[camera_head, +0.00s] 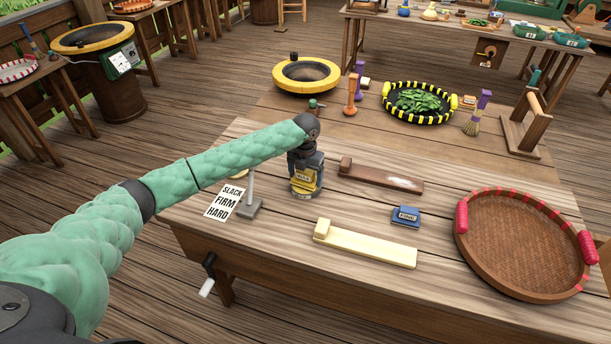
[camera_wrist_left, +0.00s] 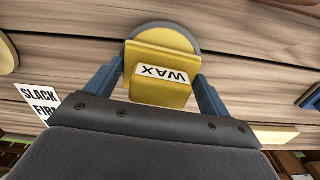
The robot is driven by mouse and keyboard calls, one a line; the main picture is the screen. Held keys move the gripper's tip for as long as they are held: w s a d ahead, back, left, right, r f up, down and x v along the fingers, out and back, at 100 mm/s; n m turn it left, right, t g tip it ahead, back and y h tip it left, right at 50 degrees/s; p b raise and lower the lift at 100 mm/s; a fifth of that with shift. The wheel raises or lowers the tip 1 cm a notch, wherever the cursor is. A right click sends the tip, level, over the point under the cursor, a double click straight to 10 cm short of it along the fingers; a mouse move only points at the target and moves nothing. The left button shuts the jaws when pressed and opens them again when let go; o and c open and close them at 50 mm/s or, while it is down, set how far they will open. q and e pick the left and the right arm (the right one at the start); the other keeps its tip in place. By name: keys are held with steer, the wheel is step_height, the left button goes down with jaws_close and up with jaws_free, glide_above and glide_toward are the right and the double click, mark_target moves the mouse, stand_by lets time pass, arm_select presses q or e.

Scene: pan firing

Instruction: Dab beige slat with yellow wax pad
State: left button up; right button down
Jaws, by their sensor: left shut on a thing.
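The yellow wax pad (camera_wrist_left: 160,85), marked WAX, is between the blue fingers of my left gripper (camera_wrist_left: 160,92), which is shut on it. In the head view the pad (camera_head: 306,181) sits under my left wrist, by a round grey-rimmed yellow dish (camera_head: 305,194); I cannot tell whether it touches the dish. The beige slat (camera_head: 366,245) lies flat on the table, to the right of and nearer than my left gripper (camera_head: 306,174), with a raised block at its left end. My right gripper is not in view.
A dark brown slat (camera_head: 380,178) with a pale patch lies behind the beige one. A blue FINE pad (camera_head: 406,217) lies to the right. A woven tray (camera_head: 520,245) fills the table's right side. A SLACK FIRM HARD card (camera_head: 224,202) and a grey stand (camera_head: 249,207) are to the left.

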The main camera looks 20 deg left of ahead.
arm_select(q)
steer(key=shift+r+p, duration=1.95)
steer(key=shift+r, duration=1.1)
